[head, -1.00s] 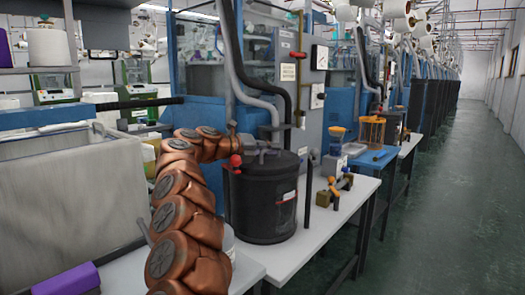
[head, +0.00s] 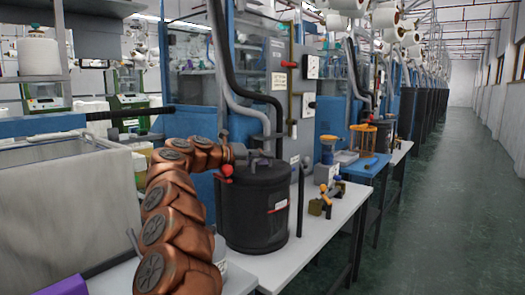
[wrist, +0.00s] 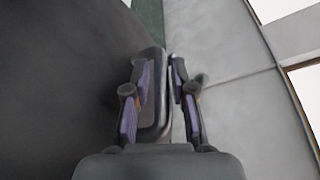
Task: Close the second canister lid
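A black canister (head: 253,215) with a small red and white label stands upright on the white table, in the middle of the head view. Its top looks covered; whether the lid is fully seated cannot be told. My gripper (head: 262,156) is at the top of this canister, small and dark there. In the wrist view my gripper (wrist: 162,90) has its two purple-padded fingers on either side of a dark, rounded handle-like piece (wrist: 154,130). Whether they press on it is unclear. A dark surface fills the left side and a grey panel the right.
A red knob (head: 227,170) shows at the canister's left rim. A small orange and black device (head: 330,195) stands on the table to the right, with an orange stand (head: 362,139) behind it. A large bin (head: 60,205) is at left. The green aisle floor (head: 440,210) is clear.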

